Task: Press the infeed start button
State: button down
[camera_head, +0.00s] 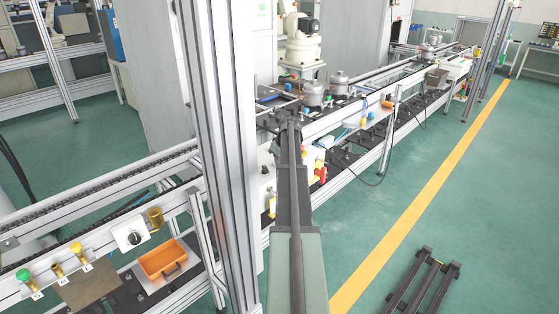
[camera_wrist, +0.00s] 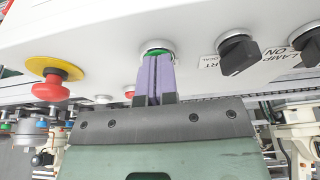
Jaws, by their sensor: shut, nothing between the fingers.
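A green button (camera_wrist: 156,50) in a silver ring sits on a white panel (camera_wrist: 110,25) in the wrist view. My gripper (camera_wrist: 155,62) is shut and empty, its two purple fingers side by side. The fingertips overlap the lower part of the green button. Whether they touch or press it I cannot tell. Part of a label beside the button reads "RT"; the rest is hidden or cut off. In the head view my arm reaches forward to the line, and the fingertips cannot be made out there.
On the same panel, a red mushroom button (camera_wrist: 52,86) on a yellow disc stands left. Black rotary switches (camera_wrist: 238,54) stand right. In the head view, metal compressors (camera_head: 314,94) stand on the line behind my arm. An orange bin (camera_head: 165,260) lies left of a metal post (camera_head: 222,150).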

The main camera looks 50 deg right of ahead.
jog(key=shift+s+a+f, duration=0.15)
jog(key=shift+a+f, duration=0.05)
jog(key=shift+d, duration=0.1)
jog(key=shift+r+p, duration=0.15)
jog(key=shift+p, duration=0.25)
jog(key=w+p+v, duration=0.1)
jog(key=p+v, duration=1.2)
jog(key=shift+r+p, duration=0.4)
jog(key=shift+r, duration=0.1)
jog(key=shift+d, duration=0.15)
